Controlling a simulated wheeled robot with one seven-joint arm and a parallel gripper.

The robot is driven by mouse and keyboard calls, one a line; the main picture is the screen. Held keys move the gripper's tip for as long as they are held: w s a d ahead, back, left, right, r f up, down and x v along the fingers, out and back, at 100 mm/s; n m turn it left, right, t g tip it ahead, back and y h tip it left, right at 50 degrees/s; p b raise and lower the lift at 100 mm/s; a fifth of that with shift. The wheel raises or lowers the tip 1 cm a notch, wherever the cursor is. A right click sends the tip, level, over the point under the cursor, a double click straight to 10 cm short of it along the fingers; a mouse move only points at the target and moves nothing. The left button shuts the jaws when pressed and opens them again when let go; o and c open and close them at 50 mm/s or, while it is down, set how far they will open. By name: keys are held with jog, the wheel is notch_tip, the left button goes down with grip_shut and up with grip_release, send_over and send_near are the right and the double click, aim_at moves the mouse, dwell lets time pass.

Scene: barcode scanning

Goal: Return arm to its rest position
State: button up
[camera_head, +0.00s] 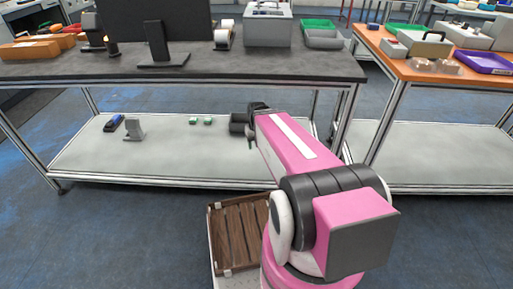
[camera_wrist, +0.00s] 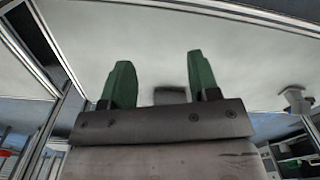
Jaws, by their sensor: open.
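A small dark block shows behind the gap, against a pale surface, apart from the fingers as far as I can tell. In the head view I cannot make out the fingers clearly.
The workbench's lower shelf (camera_head: 100,157) holds a grey stand (camera_head: 135,129), a blue-black item (camera_head: 114,123) and two small green things (camera_head: 200,121). A brown slatted crate (camera_head: 238,233) is beside my arm. A monitor (camera_head: 165,20) stands above; an orange-topped table (camera_head: 400,64) is right.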

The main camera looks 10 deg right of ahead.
jog(key=s, duration=0.1)
jog(key=s+r, duration=0.1)
jog(key=s+a, duration=0.1)
jog(key=s, duration=0.1)
jog(key=shift+r, duration=0.15)
